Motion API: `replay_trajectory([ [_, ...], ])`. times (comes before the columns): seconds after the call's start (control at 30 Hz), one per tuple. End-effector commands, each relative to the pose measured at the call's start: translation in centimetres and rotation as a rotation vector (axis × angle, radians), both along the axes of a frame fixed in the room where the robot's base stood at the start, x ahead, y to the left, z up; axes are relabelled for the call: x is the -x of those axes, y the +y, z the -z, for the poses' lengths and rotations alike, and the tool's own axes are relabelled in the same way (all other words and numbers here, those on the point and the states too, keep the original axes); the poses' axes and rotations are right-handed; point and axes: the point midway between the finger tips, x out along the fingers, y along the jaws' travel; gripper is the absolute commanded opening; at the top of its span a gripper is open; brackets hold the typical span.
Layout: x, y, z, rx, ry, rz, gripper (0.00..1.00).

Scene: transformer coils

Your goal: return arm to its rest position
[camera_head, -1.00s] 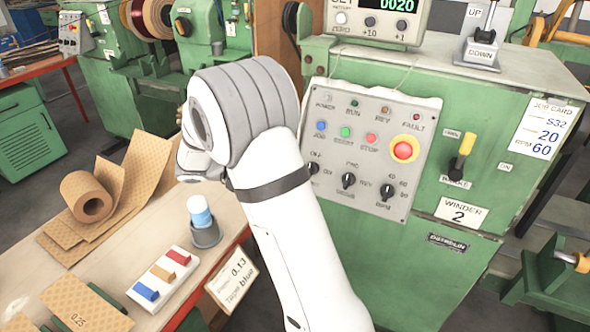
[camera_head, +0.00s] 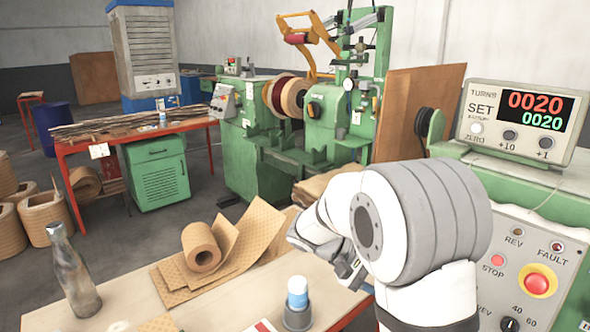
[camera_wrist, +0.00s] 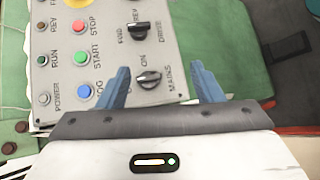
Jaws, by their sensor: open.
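My white arm with grey bands rises from the lower right of the head view and bends over the near bench. My gripper (camera_wrist: 162,88) shows in the wrist view with its two blue fingers spread apart and nothing between them. Beyond the fingers is the winder's grey control panel (camera_wrist: 100,50), with start, stop and jog buttons and rotary switches. In the head view the panel (camera_head: 520,262) is partly hidden behind my arm. The gripper end there is small and mostly hidden by the wrist.
The wooden bench (camera_head: 120,300) holds a glass bottle (camera_head: 72,270), a paper roll (camera_head: 201,247), sheets, and a blue-and-white tube (camera_head: 297,293) in a grey holder close to my arm. The counter box (camera_head: 516,122) reads 0020 twice. A green winding machine (camera_head: 250,150) stands behind.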

Motion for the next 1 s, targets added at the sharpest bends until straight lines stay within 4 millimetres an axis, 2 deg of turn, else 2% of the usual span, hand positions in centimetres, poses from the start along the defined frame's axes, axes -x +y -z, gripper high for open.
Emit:
replay_trajectory([
  [0.03,1.9,-0.3,-1.2,-0.082,-0.014,0.016,0.60],
  [0.2,7.4,0.5,-2.0,-0.378,-0.067,0.044,0.60],
  [0.4,12.6,3.0,-3.0,-0.692,-0.209,0.040,0.60],
  [0.5,14.4,4.5,-3.5,-0.823,-0.302,0.027,0.60],
  [0.7,16.4,6.6,-4.3,-0.990,-0.462,0.000,0.60],
  [1.0,16.9,7.3,-4.5,-1.041,-0.521,-0.012,0.60],
])
